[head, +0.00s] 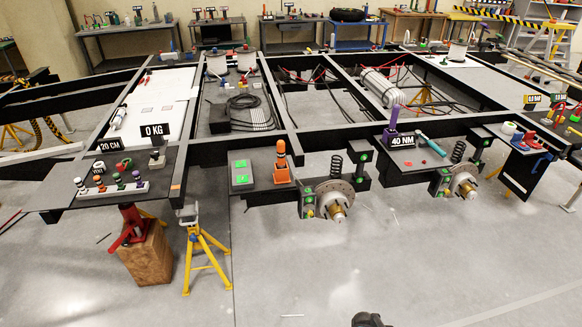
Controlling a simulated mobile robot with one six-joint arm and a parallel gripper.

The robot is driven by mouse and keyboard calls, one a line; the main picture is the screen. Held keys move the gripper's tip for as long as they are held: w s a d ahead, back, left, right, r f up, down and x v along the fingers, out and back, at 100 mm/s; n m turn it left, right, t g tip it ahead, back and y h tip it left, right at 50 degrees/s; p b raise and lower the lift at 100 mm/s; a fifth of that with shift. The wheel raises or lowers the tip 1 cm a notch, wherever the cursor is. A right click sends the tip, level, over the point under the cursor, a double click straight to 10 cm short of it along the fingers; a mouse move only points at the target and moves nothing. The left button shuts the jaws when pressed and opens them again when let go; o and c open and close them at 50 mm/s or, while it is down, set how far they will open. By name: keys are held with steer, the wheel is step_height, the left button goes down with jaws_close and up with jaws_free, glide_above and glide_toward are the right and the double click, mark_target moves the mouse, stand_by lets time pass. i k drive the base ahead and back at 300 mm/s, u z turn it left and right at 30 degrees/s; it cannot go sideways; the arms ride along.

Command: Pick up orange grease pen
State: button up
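An upright orange object (281,155) with a narrow top and a wider orange base stands on the dark plate (257,182) in the middle of the chassis front. A white rack (112,193) on the left dark plate holds several small upright items, one with an orange top (97,183). At this size I cannot tell which orange item is the grease pen. A dark rounded part (368,320) shows at the bottom edge. It seems to be the end of my arm, cut off by the frame, and its fingers cannot be made out. It is well apart from both orange items.
Two green pads (241,172) lie left of the orange object. A brake hub (334,200) juts out to its right. A yellow jack stand (203,250) and a wooden block (146,255) stand under the left front. The foreground floor is mostly clear.

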mark_target(281, 146)
steer(key=z, duration=0.4)
steer(key=k, duration=0.45)
steer(key=u, duration=2.05)
steer(key=i, duration=1.35)
steer(key=u, duration=0.05)
